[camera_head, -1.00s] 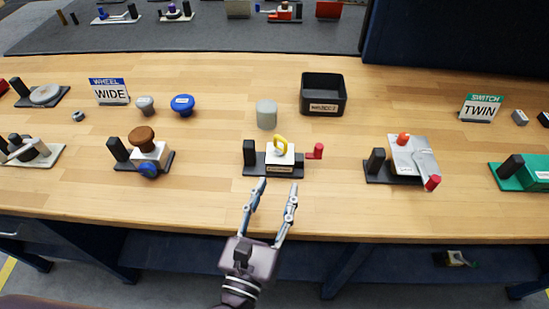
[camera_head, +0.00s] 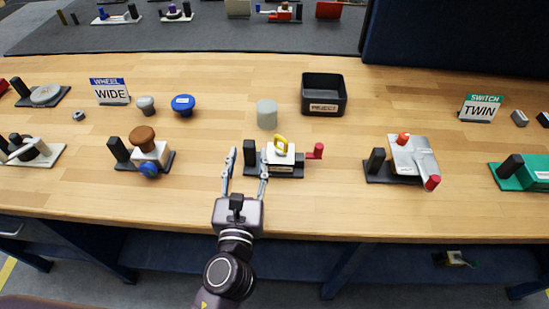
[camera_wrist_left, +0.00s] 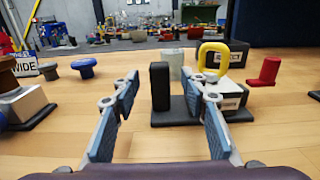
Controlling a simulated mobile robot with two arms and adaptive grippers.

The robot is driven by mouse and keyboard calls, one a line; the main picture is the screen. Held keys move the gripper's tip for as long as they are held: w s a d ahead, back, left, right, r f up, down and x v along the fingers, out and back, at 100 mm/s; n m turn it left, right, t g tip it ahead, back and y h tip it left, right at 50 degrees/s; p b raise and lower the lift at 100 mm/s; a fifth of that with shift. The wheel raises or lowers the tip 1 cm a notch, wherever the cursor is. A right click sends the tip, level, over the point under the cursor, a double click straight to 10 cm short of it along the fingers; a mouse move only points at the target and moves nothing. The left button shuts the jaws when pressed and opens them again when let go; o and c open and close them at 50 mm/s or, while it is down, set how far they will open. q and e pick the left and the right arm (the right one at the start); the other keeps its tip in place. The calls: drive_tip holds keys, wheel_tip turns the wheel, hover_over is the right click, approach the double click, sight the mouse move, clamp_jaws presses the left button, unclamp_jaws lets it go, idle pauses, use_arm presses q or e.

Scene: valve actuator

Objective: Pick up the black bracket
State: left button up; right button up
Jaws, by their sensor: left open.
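The black bracket (camera_head: 250,154) is an upright black block on a flat black base, at the middle of the bench. Its base carries a white box with a yellow loop handle (camera_head: 281,145) and a red knob at its right. My left gripper (camera_head: 248,157) is open and empty at the bracket's near side, its fingers pointing away from me over the bench. In the left wrist view the bracket's upright (camera_wrist_left: 160,86) shows between the two spread fingers, with no visible contact. How deep it sits between them I cannot tell. My right gripper is out of view.
A similar unit with a brown knob (camera_head: 143,137) stands to the left, and one with a silver plate (camera_head: 413,157) to the right. A black reject bin (camera_head: 323,94) and grey cylinder (camera_head: 266,114) stand behind. Bare wood lies between the units.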

sight(248, 152)
use_arm(q)
drive_tip(key=w, duration=0.4)
drive_tip(key=shift+f, duration=0.15)
drive_tip(key=shift+s, duration=0.1)
drive_tip(key=shift+c, duration=0.7)
clamp_jaws()
